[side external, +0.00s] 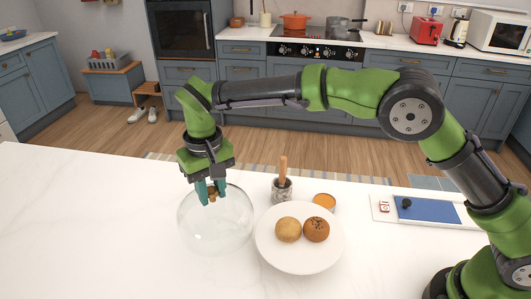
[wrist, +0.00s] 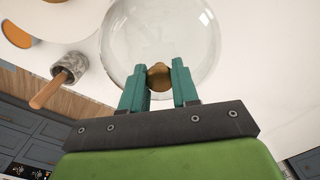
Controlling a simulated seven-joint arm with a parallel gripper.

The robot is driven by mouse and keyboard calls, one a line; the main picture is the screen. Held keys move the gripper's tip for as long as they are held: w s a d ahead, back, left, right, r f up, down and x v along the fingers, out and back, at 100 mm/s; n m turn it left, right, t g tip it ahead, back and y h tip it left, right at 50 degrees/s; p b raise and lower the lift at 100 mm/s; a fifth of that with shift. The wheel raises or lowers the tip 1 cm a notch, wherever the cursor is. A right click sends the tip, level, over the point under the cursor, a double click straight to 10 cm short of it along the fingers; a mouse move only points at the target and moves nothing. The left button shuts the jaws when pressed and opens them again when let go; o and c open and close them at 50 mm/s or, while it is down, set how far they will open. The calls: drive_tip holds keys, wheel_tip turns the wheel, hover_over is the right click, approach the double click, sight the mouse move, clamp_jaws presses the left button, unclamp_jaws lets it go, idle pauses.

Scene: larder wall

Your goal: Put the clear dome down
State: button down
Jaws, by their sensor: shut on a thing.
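The clear dome (side external: 217,230) is a see-through glass cover with a small brass knob on top. My gripper (side external: 211,192) is shut on the knob, and the dome hangs or stands upright below it. The dome is at the left of the white plate (side external: 299,263), over bare white counter; I cannot tell whether its rim touches the counter. In the wrist view the dome (wrist: 160,28) fills the top middle, with the brass knob (wrist: 159,77) between the teal fingertips of my gripper (wrist: 158,80).
Two round buns (side external: 302,229) lie uncovered on the plate. A stone mortar with a wooden pestle (side external: 282,186), an orange-topped tin (side external: 324,202) and a board with a blue panel (side external: 427,209) stand behind and right. The counter's left part (side external: 80,220) is clear.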

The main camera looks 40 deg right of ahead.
sight(213, 200)
drive_tip(key=shift+f, duration=2.6)
drive_tip(key=shift+f, duration=0.2)
drive_tip(key=c, duration=0.8)
unclamp_jaws()
drive_tip(key=shift+c, duration=0.2)
